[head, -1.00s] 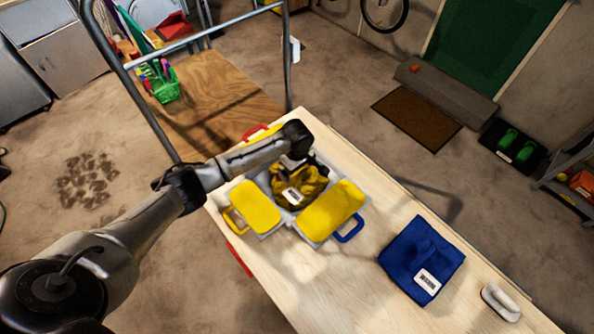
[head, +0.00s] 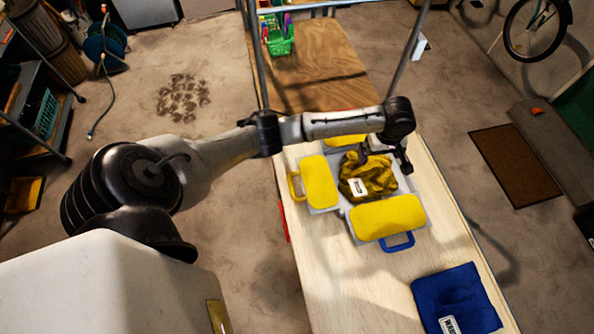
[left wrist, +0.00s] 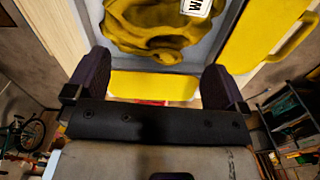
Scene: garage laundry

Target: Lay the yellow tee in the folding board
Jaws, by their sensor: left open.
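The yellow tee (head: 368,180) lies crumpled in the grey middle of the folding board, its white label facing up. The folding board (head: 320,183) lies open on the table, with yellow flaps around the tee and a blue handle (head: 398,242) on the near flap. My left gripper (head: 385,157) is open at the far edge of the tee. In the left wrist view the fingers (left wrist: 155,82) are apart with no cloth between them. The tee (left wrist: 150,35) shows beyond them, and a yellow flap (left wrist: 155,86) shows between them. My right gripper is out of view.
A folded blue cloth (head: 455,295) with a label lies on the pale wooden table (head: 345,275), nearer than the board. A metal-railed cart (head: 320,60) carrying a green basket (head: 279,38) stands beyond the table. Bare tabletop lies left of the blue cloth.

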